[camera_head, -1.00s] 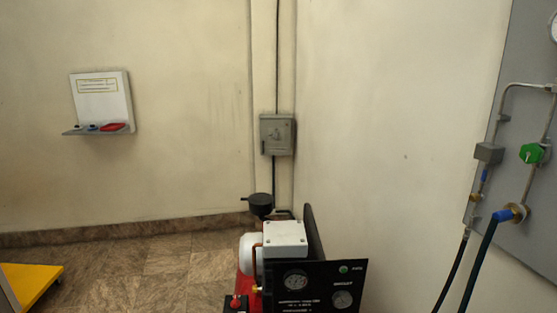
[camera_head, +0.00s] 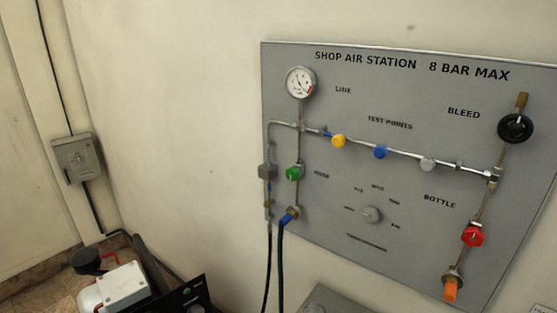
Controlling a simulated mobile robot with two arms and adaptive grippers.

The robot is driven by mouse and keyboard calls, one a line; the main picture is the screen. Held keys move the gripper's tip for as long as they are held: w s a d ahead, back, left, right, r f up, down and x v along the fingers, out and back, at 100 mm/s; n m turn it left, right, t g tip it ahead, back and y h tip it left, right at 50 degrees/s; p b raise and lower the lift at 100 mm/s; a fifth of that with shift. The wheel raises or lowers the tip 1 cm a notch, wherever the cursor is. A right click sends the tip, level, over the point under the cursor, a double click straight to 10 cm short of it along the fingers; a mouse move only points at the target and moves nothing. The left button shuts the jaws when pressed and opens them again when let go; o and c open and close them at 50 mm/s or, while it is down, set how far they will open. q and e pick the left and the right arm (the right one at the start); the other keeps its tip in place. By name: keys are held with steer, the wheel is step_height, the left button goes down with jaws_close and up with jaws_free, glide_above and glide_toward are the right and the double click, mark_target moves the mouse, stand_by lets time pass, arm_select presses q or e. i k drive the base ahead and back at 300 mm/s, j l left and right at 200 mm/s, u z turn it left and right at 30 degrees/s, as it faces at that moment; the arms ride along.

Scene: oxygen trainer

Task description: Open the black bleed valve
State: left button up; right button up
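The black bleed valve (camera_head: 515,128) is a round black knob at the upper right of the grey shop air station panel (camera_head: 330,220). It sits on a pipe beside the printed word BLEED, with a short brass outlet above it. The pipe runs down from it to a red knob (camera_head: 473,236) near the word BOTTLE. I cannot tell from the knob how far the valve is turned. Neither of my grippers is in view.
The panel also carries a round gauge (camera_head: 300,83), a green knob (camera_head: 294,174), yellow, blue and grey test points, and an orange fitting (camera_head: 450,289). Dark hoses (camera_head: 281,262) hang below. A compressor (camera_head: 120,287) stands lower left. A grey box top (camera_head: 335,301) shows below the panel.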

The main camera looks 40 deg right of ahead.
mark_target(514, 129)
steer(key=z, duration=1.75)
